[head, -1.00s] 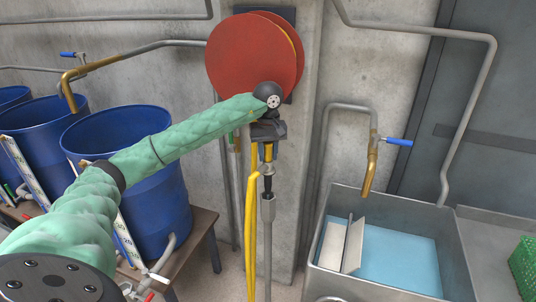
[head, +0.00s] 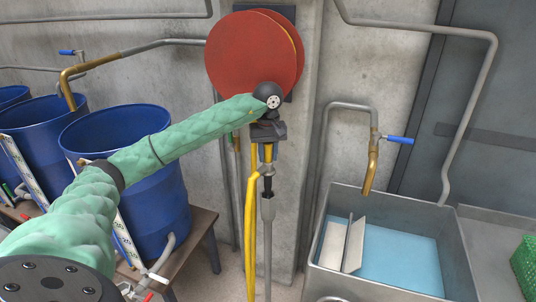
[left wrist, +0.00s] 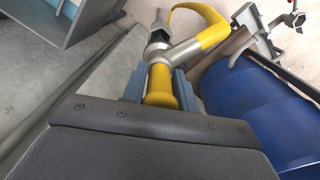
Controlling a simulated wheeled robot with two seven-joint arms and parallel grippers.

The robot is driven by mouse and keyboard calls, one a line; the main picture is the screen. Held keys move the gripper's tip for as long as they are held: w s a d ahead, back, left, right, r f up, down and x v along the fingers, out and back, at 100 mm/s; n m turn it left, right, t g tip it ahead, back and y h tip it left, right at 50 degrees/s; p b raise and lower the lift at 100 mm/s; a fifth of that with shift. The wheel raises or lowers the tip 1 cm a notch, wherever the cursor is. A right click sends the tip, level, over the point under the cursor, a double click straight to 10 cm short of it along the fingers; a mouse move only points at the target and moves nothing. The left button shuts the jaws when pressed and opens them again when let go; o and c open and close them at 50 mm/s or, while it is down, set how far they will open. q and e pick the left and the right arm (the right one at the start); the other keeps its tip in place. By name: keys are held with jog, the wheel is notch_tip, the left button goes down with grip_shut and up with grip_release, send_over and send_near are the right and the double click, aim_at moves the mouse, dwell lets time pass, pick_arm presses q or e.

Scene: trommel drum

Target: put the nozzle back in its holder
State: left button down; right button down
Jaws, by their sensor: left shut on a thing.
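My left gripper (head: 268,132) is shut on the yellow grip of the nozzle (head: 268,152), in front of the concrete pillar. The left wrist view shows the yellow grip (left wrist: 160,86) between the fingers, with a grey metal joint (left wrist: 178,52) beyond it. A yellow hose (head: 250,215) leaves the joint and hangs in a loop. Below the joint is a dark section, in line with an upright grey tube (head: 268,235) that runs down out of view. I cannot tell whether the tube is the holder or part of the nozzle. My right gripper is not in view.
A red hose reel (head: 245,55) is on the pillar above my gripper. Blue drums (head: 130,150) stand on a bench at the left. A grey sink (head: 400,285) with blue water stands at the right, under a brass tap (head: 372,165). A green crate (head: 525,265) is at the far right.

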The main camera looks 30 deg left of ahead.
aim_at(268, 171)
pick_arm(q)
jog(key=shift+f, duration=0.1)
dwell(0.3)
jog(key=shift+f+b, duration=0.7)
jog(key=shift+b, duration=0.15)
jog(key=shift+f+b, duration=0.95)
jog(key=shift+f, duration=0.05)
jog(key=shift+f+b, duration=1.3)
jog(key=shift+f, duration=0.1)
jog(key=shift+f+b, duration=0.3)
jog(key=shift+f, duration=0.05)
jog(key=shift+f+b, duration=1.2)
jog(key=shift+f, duration=0.1)
jog(key=c, duration=1)
grip_release()
